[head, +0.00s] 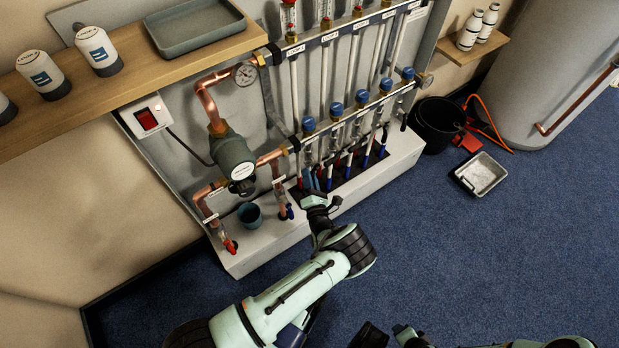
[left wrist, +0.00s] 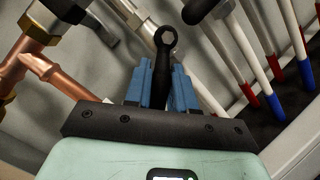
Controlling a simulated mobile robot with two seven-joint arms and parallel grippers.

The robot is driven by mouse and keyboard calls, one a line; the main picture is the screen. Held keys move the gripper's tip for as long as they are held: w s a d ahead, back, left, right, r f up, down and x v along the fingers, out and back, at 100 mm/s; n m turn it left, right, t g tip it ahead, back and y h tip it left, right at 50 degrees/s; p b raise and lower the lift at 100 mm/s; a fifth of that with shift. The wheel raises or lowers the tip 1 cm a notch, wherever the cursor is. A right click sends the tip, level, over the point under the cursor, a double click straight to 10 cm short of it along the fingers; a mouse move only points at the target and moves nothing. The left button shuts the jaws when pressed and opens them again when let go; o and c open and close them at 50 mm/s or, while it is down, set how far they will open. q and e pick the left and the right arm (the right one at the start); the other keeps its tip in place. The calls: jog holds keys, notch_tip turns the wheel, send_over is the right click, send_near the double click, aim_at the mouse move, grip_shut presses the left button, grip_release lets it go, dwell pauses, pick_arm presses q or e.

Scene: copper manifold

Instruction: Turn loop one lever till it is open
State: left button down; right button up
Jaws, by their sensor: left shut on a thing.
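My left gripper (head: 311,180) reaches the lower left end of the manifold, below the leftmost blue cap (head: 308,124) in the head view.
Red and blue pipes (head: 367,153) stand close to the right of my left gripper. A copper pipe with a pump (head: 232,155) and a teal cup (head: 250,214) are to its left. A black bucket (head: 436,124) and grey tray (head: 481,175) sit on open blue carpet.

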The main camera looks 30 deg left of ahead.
pick_arm(q)
jog(key=c, duration=1)
grip_release()
jog(key=shift+c, duration=0.2)
jog(key=p+v, duration=0.2)
jog(key=v, duration=1.1)
jog(key=shift+d, duration=0.25)
pick_arm(e)
jog(key=shift+s+a+r+g, duration=0.15)
jog(key=shift+s+a+r, duration=0.25)
jog(key=shift+s+r, duration=0.2)
jog(key=shift+s+a+r+g, duration=0.15)
jog(key=shift+s+a+r, duration=0.25)
jog(key=shift+s+r, duration=0.2)
pick_arm(q)
jog(key=shift+s, duration=0.1)
